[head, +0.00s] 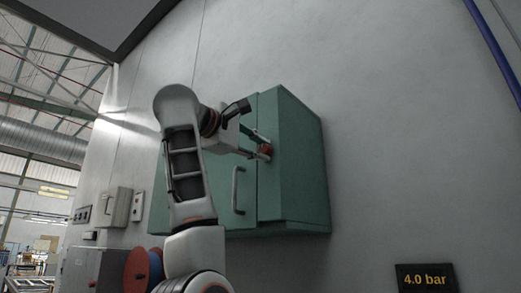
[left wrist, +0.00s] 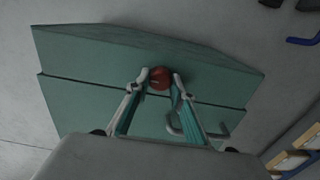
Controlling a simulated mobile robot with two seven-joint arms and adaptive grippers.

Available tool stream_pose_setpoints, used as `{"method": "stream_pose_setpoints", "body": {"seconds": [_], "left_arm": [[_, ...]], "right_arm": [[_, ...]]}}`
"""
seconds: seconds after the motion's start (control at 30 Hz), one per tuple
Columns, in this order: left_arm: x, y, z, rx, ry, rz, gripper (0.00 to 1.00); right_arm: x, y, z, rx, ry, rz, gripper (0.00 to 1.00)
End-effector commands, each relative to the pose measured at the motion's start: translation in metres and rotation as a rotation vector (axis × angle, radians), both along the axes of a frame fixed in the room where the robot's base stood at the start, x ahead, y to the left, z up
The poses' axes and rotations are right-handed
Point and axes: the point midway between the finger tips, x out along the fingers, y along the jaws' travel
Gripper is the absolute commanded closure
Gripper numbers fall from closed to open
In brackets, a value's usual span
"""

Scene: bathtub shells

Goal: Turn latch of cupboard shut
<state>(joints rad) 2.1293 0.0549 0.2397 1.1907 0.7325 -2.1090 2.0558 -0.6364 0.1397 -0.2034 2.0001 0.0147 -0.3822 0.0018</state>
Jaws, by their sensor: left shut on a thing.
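A green wall cupboard (head: 297,165) hangs on the pale wall in the head view. Its door looks closed, with a grey bar handle (head: 236,190) on its front. A red latch knob (head: 266,149) sits on the cupboard front near the door's edge. My left gripper (head: 261,146) is at the knob, its fingers shut on it. In the left wrist view the two fingertips (left wrist: 160,80) flank the red knob (left wrist: 158,78) against the green cupboard (left wrist: 90,70). The exact turn of the latch is hard to tell. My right gripper is not in view.
Grey boxes (head: 116,207) are fixed to the wall left of the cupboard. Red and blue reels (head: 138,270) stand below them. A dark "4.0 bar" sign (head: 426,279) is at lower right. The wall right of the cupboard is clear up to a blue pipe (head: 497,50).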

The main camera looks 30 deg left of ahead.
Motion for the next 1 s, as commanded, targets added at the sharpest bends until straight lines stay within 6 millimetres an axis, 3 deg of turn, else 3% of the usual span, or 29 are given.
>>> {"method": "stream_pose_setpoints", "body": {"seconds": [0.5,0.53,0.6,1.0], "left_arm": [[0.0002,0.001,-0.0007,-0.019,0.003,0.002,0.99],[0.0002,0.001,-0.0008,-0.019,0.003,0.002,0.72],[0.0002,0.0009,-0.0007,-0.018,0.003,0.002,0.6],[-0.0043,0.0,0.0005,-0.018,0.0,0.0,0.6]], "right_arm": [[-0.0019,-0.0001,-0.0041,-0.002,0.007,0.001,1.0],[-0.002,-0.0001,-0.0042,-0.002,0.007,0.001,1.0],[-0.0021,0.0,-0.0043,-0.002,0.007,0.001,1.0],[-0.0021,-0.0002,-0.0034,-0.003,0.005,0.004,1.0]]}}
